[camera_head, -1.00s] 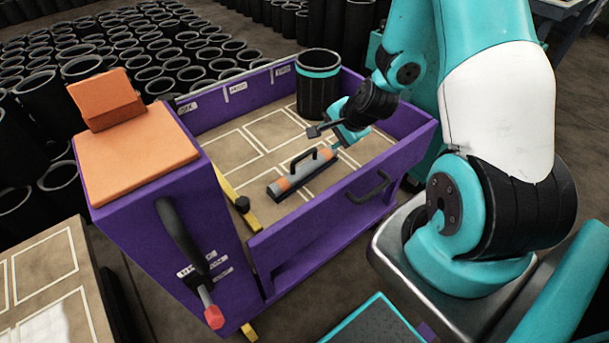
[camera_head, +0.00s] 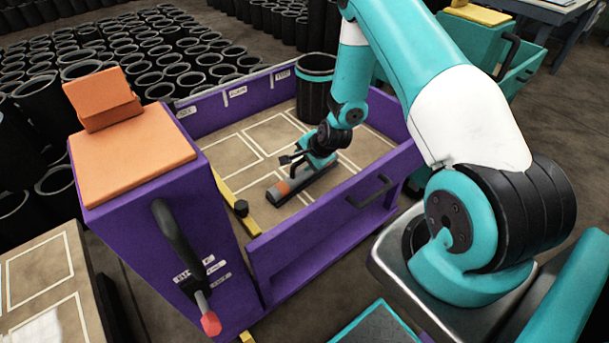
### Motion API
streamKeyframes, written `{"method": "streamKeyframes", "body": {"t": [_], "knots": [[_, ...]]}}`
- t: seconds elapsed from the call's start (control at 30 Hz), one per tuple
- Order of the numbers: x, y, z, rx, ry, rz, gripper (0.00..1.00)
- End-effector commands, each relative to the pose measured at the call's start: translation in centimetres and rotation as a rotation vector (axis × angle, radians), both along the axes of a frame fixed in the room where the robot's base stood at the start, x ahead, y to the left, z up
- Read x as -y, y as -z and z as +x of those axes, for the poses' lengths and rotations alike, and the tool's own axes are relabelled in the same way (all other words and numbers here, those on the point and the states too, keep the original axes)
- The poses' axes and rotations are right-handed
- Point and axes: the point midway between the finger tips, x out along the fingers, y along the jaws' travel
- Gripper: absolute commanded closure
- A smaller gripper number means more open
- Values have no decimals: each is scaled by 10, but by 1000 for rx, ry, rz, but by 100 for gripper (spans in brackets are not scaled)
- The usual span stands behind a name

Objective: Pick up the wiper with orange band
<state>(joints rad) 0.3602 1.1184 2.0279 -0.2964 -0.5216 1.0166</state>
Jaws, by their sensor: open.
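The wiper with the orange band (camera_head: 283,189) lies on the tan floor of the purple cart (camera_head: 330,222). It has a grey body and a dark lower edge, and it runs from lower left to upper right. My gripper (camera_head: 294,165) is open, low over the wiper's middle and handle. The gripper hides the handle and much of the body. I cannot tell whether the fingers touch the wiper or stand around its handle.
A black sleeve (camera_head: 314,95) stands in the cart's back corner. The cart's front wall with its black handle (camera_head: 369,191) lies between my base and the wiper. A yellow bar with a black knob (camera_head: 241,208) is left of the wiper. The back left floor is clear.

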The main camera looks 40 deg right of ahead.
Motion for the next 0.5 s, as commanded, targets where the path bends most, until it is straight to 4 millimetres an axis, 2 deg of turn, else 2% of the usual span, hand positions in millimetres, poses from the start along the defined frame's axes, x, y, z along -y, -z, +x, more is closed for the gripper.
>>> {"method": "streamKeyframes", "body": {"t": [0.1, 0.3, 0.37, 0.5], "knots": [[-1, 7, 4, 0, 0, 0, 54], [-1, 7, 5, 0, 0, 0, 54], [-1, 7, 5, 0, 0, 0, 66], [-1, 7, 5, 0, 0, 0, 98]]}}
